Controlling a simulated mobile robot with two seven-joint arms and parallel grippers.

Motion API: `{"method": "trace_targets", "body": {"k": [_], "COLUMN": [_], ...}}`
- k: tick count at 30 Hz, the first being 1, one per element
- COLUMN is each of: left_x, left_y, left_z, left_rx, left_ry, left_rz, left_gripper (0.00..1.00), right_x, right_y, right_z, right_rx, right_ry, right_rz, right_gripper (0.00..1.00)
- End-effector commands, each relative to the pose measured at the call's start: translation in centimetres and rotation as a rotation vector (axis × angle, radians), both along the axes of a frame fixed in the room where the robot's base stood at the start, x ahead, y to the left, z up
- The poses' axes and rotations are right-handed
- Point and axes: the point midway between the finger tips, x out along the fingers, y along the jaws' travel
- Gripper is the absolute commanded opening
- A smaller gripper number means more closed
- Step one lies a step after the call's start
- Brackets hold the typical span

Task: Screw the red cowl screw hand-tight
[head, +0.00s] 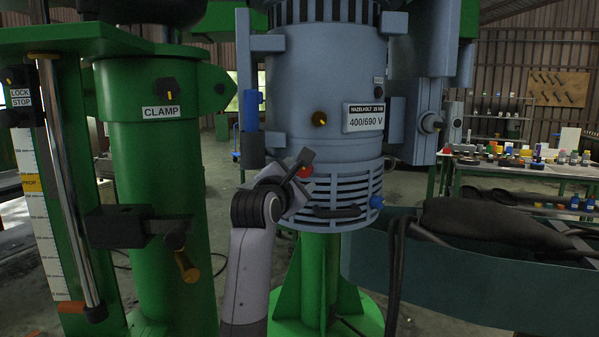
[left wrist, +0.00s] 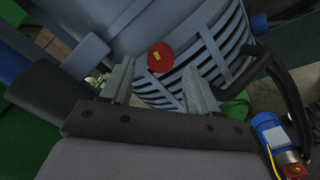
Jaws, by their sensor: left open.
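The red cowl screw (head: 305,171) sits on the lower side of the grey-blue motor (head: 320,100), at the top of the slotted cowl (head: 345,188). In the left wrist view it shows as a round red head (left wrist: 160,56) with a small yellow mark. My left gripper (head: 298,178) is right at the screw in the head view, partly covering the area around it. In the left wrist view its two fingers (left wrist: 158,82) are apart, with the red head just beyond and between their tips. I cannot tell whether they touch it. My right gripper is not in view.
A green clamp column (head: 155,180) with a handle stands to the left. A blue knob (head: 376,202) and a dark handle (head: 337,212) are on the cowl. A dark cloth (head: 490,222) lies on the bench at the right. Tables with small parts stand behind.

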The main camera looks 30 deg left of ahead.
Motion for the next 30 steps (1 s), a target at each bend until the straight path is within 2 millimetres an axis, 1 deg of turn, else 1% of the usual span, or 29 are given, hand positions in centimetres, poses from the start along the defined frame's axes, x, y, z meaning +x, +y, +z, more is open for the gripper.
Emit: {"method": "trace_targets", "body": {"k": [3,6,17,18,20,21,22,23,30], "left_x": [1.1,1.6,2.0,2.0,2.0,2.0,2.0,2.0,2.0], "left_y": [0.3,0.5,0.6,0.6,0.6,0.6,0.6,0.6,0.6], "left_z": [0.1,0.1,0.0,0.0,0.0,0.0,0.0,0.0,0.0], "left_rx": [0.003,0.002,0.002,0.002,0.002,0.002,0.002,0.002,0.013], "left_ry": [0.001,0.001,-0.001,-0.001,-0.001,-0.001,-0.001,-0.001,0.003], "left_rz": [0.0,0.0,0.0,0.0,0.0,0.0,0.0,0.0,-0.001], "left_gripper": [0.6,0.6,0.6,0.54,0.34,0.21,0.11,0.04,0.04], "right_x": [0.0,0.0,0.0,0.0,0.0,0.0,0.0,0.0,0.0], "right_y": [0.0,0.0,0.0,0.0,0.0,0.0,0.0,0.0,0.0], "right_z": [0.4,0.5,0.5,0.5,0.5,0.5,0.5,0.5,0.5], "right_rx": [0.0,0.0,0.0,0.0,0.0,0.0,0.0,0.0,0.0], "right_ry": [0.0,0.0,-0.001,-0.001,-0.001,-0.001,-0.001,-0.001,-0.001], "right_rz": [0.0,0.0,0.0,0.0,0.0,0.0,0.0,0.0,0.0], "right_gripper": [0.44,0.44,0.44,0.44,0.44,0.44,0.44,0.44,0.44]}}
